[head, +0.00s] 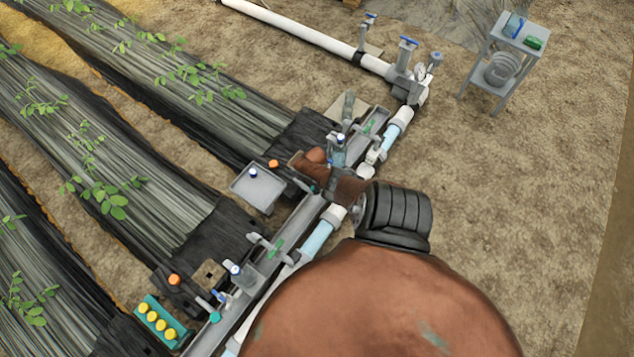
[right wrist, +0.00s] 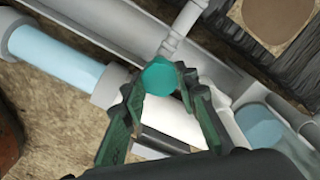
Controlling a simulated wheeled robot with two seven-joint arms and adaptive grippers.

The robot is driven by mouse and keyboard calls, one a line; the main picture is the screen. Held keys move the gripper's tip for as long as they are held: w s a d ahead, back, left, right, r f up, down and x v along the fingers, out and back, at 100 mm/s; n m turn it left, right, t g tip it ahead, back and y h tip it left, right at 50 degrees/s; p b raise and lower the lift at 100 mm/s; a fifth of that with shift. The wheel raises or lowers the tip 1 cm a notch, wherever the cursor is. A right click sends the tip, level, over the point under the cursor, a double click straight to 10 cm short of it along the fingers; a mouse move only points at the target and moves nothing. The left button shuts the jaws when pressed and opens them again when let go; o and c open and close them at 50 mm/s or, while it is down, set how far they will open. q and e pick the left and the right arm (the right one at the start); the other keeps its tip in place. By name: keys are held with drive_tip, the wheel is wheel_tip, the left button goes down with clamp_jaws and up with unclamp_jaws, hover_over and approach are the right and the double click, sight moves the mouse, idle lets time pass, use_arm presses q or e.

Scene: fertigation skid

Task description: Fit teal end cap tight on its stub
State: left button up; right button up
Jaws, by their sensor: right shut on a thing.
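In the right wrist view the teal end cap (right wrist: 158,78) sits between the two dark green fingertips of my right gripper (right wrist: 160,88), which is shut on it. A pale grey stub (right wrist: 173,45) comes down from the top of the picture and meets the far side of the cap. The two look in line and touching; how far the cap is seated cannot be told. In the head view my right arm and wrist cover this cap and most of the gripper. My left gripper is in neither view.
The grey channel (head: 298,222) and the white and pale blue pipe (head: 318,238) run close beside the work. A grey tray (head: 258,188) stands to the left. A teal rack with yellow caps (head: 160,320) is at lower left. A small shelf stand (head: 500,65) is at upper right; bare soil lies right.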

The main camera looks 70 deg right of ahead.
drive_tip(key=shift+m, duration=1.3)
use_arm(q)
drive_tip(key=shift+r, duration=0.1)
use_arm(e)
drive_tip(key=o, duration=1.3)
use_arm(q)
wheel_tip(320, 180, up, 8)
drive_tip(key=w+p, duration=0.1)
drive_tip(key=p, duration=0.6)
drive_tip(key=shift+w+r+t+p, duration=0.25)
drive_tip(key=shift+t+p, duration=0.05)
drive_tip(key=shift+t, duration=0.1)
use_arm(e)
wheel_tip(320, 180, up, 9)
